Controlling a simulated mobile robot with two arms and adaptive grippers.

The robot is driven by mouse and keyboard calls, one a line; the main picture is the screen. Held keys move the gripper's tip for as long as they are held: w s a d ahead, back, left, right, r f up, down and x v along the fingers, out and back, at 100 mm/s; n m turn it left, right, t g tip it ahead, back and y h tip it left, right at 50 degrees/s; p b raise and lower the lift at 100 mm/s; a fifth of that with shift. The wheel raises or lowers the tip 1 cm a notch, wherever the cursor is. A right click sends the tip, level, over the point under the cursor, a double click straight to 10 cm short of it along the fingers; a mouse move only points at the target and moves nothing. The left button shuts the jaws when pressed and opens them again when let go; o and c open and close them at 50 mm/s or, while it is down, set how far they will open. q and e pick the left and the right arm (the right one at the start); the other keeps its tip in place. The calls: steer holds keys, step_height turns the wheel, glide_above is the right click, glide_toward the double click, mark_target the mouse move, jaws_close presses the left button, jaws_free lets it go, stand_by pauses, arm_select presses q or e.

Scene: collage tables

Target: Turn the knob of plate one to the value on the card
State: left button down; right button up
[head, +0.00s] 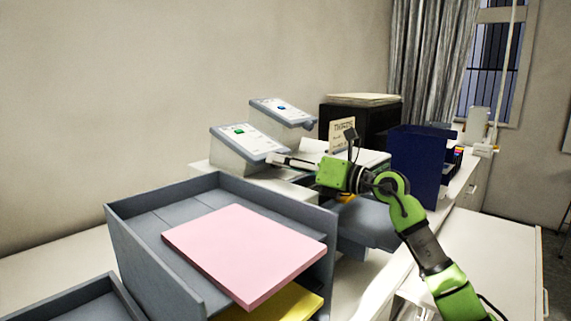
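Two slanted panels stand on light housings by the wall. The nearer plate (245,143) has a green mark and the farther plate (281,112) a blue mark. Which is plate one is too small to read. A rounded knob-like part (309,125) shows at the farther plate's right edge. A cream card (341,136) with dark print stands behind my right arm; its text is not clearly legible. My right gripper (280,160) is at the nearer plate's lower right edge, pointing left. It covers that spot, so any knob there and contact are hidden. My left gripper is out of view.
A grey tray (150,237) with a pink block (245,250) and a yellow sheet (275,304) fills the front. A black box (361,120) is behind the card. The white table at right (480,250) is clear.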

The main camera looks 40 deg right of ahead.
steer(key=v, duration=1.2)
stand_by(0.7)
